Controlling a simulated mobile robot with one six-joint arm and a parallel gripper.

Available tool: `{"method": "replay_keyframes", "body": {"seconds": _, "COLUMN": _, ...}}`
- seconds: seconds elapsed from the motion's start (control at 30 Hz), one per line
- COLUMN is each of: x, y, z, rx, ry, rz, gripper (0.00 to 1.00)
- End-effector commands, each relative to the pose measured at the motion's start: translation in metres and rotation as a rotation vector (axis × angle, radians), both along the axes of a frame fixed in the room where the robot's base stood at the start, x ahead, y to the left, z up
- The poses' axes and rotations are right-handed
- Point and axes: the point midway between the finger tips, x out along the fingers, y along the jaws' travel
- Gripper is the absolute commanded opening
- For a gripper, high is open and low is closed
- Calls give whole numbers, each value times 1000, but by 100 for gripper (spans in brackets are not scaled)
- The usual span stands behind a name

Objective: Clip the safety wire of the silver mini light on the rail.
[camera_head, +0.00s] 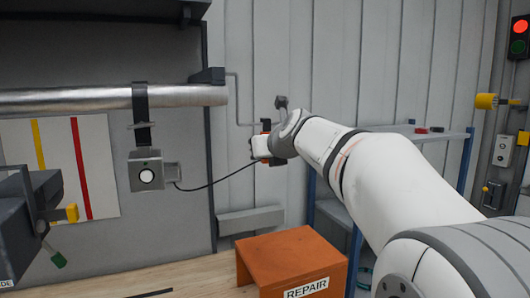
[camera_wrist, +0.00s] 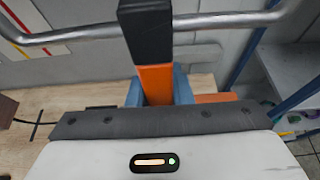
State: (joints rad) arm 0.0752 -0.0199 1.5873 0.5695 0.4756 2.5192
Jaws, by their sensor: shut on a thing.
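The silver mini light (camera_head: 147,170), a grey box with a round white lamp, hangs from the rail (camera_head: 100,98) on a black strap (camera_head: 141,112). Its dark safety wire (camera_head: 222,180) leaves the right side, sags, and rises to my gripper (camera_head: 266,126). My gripper is right of the rail's end and lower than it, apart from it. In the wrist view my gripper (camera_wrist: 146,25) shows as one orange and black finger, shut; it hides the other finger and the held wire end. A silver bar (camera_wrist: 225,20) crosses behind it; I cannot tell whether it touches.
A dark bracket (camera_head: 208,76) sits at the rail's right end. An orange REPAIR stand (camera_head: 290,256) is below my gripper. A blue-framed shelf (camera_head: 440,137) stands behind my arm. A dark unit with a yellow knob (camera_head: 72,213) is at left. Open space lies between light and gripper.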

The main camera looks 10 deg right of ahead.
Motion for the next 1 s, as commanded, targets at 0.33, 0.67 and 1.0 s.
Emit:
{"method": "replay_keyframes", "body": {"seconds": 0.33, "x": 0, "y": 1, "z": 0, "rx": -1, "ry": 0, "rz": 1, "gripper": 43}}
{"method": "replay_keyframes", "body": {"seconds": 0.67, "x": -5, "y": 0, "z": 2, "rx": 0, "ry": -1, "rz": 1, "gripper": 45}}
{"method": "replay_keyframes", "body": {"seconds": 1.0, "x": -54, "y": -11, "z": 23, "rx": -1, "ry": -3, "rz": -1, "gripper": 45}}
